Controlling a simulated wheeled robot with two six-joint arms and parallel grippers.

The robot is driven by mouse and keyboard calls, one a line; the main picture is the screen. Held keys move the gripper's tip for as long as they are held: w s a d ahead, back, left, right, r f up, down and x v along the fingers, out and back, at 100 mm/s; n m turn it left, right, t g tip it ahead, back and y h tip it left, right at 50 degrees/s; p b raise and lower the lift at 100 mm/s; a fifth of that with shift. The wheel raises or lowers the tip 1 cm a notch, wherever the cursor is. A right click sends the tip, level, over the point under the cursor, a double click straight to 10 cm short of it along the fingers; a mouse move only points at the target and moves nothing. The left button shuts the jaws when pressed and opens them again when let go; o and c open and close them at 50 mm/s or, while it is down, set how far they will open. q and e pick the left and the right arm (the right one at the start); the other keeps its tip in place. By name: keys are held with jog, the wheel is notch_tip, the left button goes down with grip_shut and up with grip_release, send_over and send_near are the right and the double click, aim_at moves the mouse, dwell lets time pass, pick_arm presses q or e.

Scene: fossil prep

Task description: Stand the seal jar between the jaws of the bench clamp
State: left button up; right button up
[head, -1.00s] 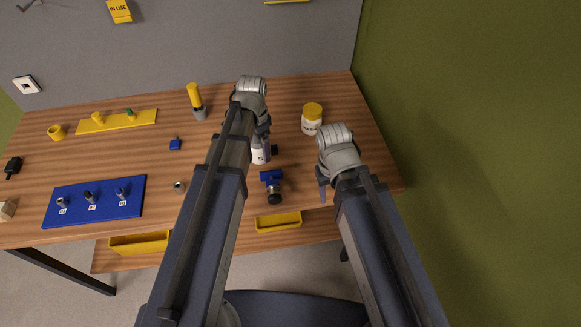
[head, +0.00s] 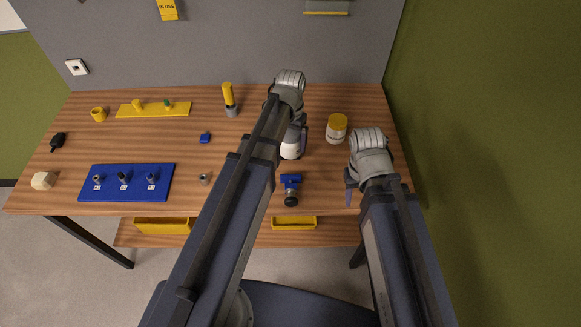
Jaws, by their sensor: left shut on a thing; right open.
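My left gripper (head: 297,133) is mostly hidden behind its own wrist and is shut on a white jar (head: 291,149), which I take to be the seal jar. The jar's upper part is covered by the gripper and arm. The blue bench clamp (head: 290,180) with a black knob stands near the table's front edge, just below the jar in the picture. I cannot make out the gap between its jaws. My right gripper (head: 350,187) is open at the right, near the front edge, mostly hidden by its wrist; a finger shows, apart from the clamp.
A white jar with a yellow lid (head: 337,129) stands between my wrists, farther back. A yellow-handled tool (head: 229,100), a small blue block (head: 205,137) and a small metal cup (head: 205,179) stand left of my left arm. A blue board (head: 108,188) holds several small parts.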

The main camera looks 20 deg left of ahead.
pick_arm(q)
jog(key=shift+f, duration=0.1)
notch_tip(320, 180, down, 6)
jog(key=b, duration=0.6)
jog(key=shift+f, duration=0.1)
notch_tip(320, 180, down, 4)
jog(key=b, duration=0.4)
jog(key=o, duration=1.2)
